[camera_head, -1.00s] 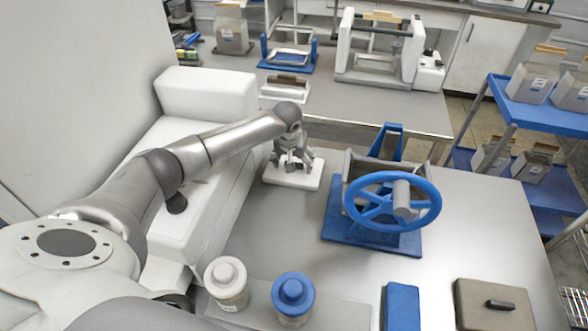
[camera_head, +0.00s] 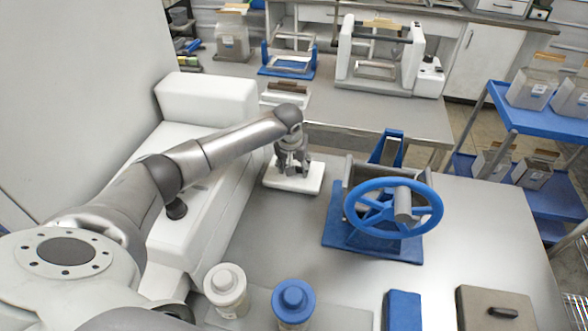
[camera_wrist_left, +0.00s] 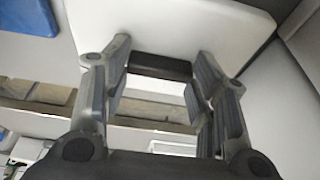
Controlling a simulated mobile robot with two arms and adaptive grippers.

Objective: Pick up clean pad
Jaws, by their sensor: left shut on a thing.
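The pad (camera_head: 306,187) is a white flat block lying on the near grey table, left of the blue handwheel. My left gripper (camera_head: 292,172) points down at it from above. In the left wrist view the white pad (camera_wrist_left: 165,25) lies beyond the fingers, with a dark bar (camera_wrist_left: 160,67) between the fingertips. My left gripper (camera_wrist_left: 158,75) is shut on this dark bar, which looks like the pad's handle. The pad seems to rest on the table. The fingers hide part of its top in the head view. My right gripper is not in view.
A blue-based device with a blue handwheel (camera_head: 394,207) stands right of the pad. White (camera_head: 226,290) and blue-lidded (camera_head: 293,303) jars stand at the front. A similar white block with a brown top (camera_head: 286,95) lies on the far table. A white housing (camera_head: 185,225) borders the left.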

